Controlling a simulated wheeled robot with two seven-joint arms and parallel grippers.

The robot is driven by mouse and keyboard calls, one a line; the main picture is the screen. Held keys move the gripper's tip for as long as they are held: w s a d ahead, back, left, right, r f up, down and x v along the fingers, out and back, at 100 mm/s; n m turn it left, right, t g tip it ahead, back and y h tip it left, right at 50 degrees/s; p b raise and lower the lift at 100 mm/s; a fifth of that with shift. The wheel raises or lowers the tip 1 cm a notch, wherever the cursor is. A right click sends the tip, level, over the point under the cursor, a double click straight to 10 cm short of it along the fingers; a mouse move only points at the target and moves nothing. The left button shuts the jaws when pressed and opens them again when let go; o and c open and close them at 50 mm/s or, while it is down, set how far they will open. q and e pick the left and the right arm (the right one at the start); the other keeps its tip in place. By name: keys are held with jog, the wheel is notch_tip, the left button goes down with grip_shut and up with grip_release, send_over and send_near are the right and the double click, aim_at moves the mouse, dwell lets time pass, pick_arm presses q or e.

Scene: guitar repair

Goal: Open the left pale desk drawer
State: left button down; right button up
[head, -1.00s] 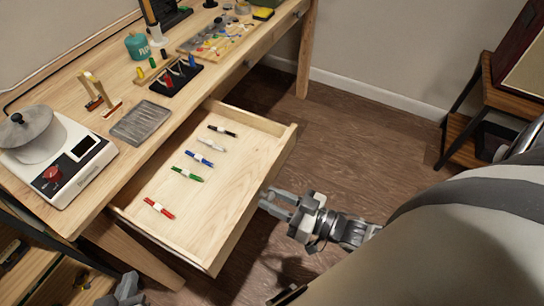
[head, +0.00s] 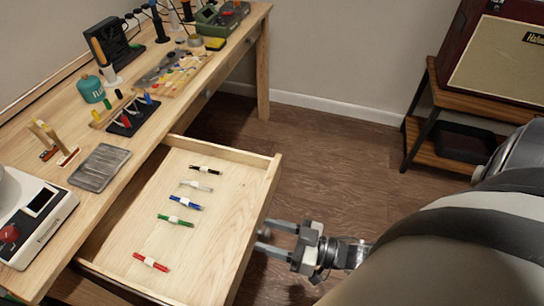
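The pale wooden drawer (head: 228,158) is pulled well out of the desk. My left gripper is not in view.
The desk top (head: 120,178) holds a grey tray (head: 100,167), a white device (head: 35,220), a teal jar (head: 90,88) and tools. A wooden shelf stand (head: 440,155) with an amplifier (head: 505,60) stands at right. The floor (head: 330,160) between is clear.

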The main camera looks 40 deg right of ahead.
dwell(0.4)
jog(key=v, duration=1.6)
jog(key=shift+b, duration=0.4)
